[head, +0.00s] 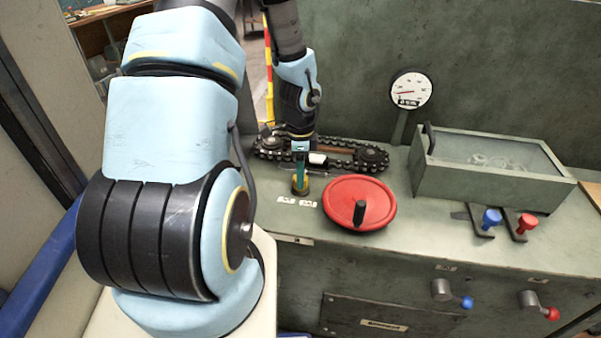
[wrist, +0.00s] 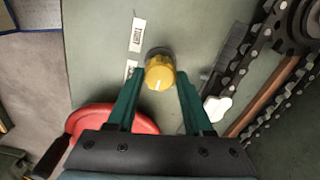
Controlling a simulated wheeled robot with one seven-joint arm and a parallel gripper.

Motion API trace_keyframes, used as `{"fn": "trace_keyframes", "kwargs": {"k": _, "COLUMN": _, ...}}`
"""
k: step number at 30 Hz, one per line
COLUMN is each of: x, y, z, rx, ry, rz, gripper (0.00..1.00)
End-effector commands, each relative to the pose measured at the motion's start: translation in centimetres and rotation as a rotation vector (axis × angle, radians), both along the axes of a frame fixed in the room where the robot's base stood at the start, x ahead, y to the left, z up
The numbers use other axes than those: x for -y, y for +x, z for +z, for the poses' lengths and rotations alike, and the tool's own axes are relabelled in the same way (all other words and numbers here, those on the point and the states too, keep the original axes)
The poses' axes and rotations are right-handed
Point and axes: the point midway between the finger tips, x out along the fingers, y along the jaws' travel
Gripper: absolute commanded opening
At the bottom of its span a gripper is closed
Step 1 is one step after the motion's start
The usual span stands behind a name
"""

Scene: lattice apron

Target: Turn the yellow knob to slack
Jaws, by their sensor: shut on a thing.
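The yellow knob (wrist: 159,73) stands on a dark round base on the grey-green bench top. It has a short white line on its face, pointing toward the bottom of the wrist view. My gripper (wrist: 160,78) has its two green fingers on either side of the knob and is shut on it. In the head view my gripper (head: 300,170) comes down from above onto the knob (head: 300,188), which its fingers partly cover. Two white labels (wrist: 138,34) lie beside the knob; their print is too small to read.
A red handwheel (head: 345,200) with a black handle sits just right of the knob. A chain on sprockets (head: 365,158) runs behind. A gauge (head: 411,90), a lidded box (head: 485,185), and blue (head: 491,218) and red (head: 526,223) levers are further right.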

Motion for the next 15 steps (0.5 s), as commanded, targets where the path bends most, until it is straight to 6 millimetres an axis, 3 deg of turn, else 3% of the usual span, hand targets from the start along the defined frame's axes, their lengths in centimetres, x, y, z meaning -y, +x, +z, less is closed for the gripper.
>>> {"fn": "trace_keyframes", "kwargs": {"k": 1, "x": 0.00, "y": 0.05, "z": 0.03, "rx": 0.001, "ry": 0.000, "rz": -0.002, "gripper": 0.55}}
{"fn": "trace_keyframes", "kwargs": {"k": 8, "x": 0.00, "y": 0.03, "z": 0.02, "rx": 0.001, "ry": 0.000, "rz": -0.001, "gripper": 0.81}}
{"fn": "trace_keyframes", "kwargs": {"k": 15, "x": -0.01, "y": 0.01, "z": 0.04, "rx": 0.000, "ry": 0.000, "rz": 0.000, "gripper": 0.81}}
